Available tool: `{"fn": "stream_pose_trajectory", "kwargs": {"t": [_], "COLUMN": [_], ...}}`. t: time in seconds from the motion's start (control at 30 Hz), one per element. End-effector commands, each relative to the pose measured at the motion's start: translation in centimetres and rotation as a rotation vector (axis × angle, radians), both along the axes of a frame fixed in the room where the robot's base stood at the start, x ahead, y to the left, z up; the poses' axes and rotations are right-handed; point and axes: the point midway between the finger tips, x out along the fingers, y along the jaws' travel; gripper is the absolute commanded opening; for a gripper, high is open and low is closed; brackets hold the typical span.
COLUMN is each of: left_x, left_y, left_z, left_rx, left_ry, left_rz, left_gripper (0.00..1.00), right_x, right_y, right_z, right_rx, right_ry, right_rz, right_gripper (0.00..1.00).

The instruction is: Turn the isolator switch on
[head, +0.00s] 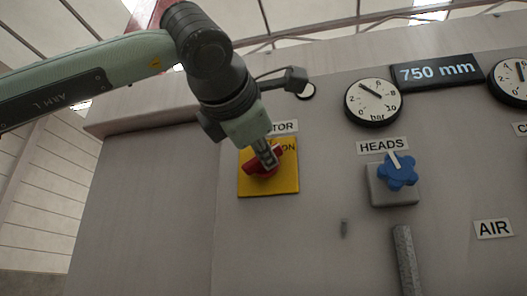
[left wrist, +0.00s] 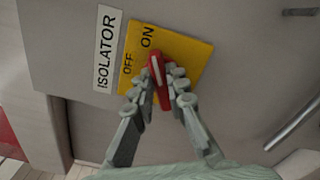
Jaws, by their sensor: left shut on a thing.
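The isolator switch is a red handle (left wrist: 158,79) on a yellow plate (left wrist: 192,58) marked OFF and ON. The white ISOLATOR label (left wrist: 106,48) is beside the plate in the left wrist view. In the head view the red handle (head: 258,165) sits on the yellow plate (head: 285,182), and my arm covers part of its label. My left gripper (left wrist: 157,88) is shut on the red handle, one finger on each side. It also shows in the head view (head: 267,158). The handle's white stripe points toward the lettering, but I cannot tell its exact setting. My right gripper is not in view.
A blue knob (head: 398,171) on a grey block is right of the switch, under the HEADS label (head: 382,145). A bar gauge (head: 373,102) and a 750 mm display (head: 437,72) are above. A grey bar (head: 406,262) stands out below the knob.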

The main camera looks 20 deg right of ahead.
Motion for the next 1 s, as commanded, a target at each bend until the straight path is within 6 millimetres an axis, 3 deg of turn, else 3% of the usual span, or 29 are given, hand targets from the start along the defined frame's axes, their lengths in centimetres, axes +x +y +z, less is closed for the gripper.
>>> {"fn": "stream_pose_trajectory", "kwargs": {"t": [0.33, 0.37, 0.53, 0.83, 1.0], "left_x": [0.0, 0.0, 0.0, -0.1, -1.6], "left_y": [0.0, 0.0, 0.0, 0.1, 1.1], "left_z": [-0.1, 0.0, 0.0, 0.0, 0.1], "left_rx": [0.005, 0.005, 0.004, 0.003, 0.004], "left_ry": [-0.003, -0.003, -0.003, -0.002, -0.005], "left_rz": [0.0, 0.0, 0.0, 0.0, 0.0], "left_gripper": [0.0, 0.15, 0.34, 0.34, 0.34], "right_x": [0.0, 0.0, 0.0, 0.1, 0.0], "right_y": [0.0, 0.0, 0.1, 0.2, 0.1], "right_z": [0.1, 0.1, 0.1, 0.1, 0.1], "right_rx": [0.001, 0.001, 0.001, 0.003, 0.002], "right_ry": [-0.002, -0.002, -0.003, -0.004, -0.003], "right_rz": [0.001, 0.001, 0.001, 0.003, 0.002], "right_gripper": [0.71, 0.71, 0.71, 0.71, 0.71]}}
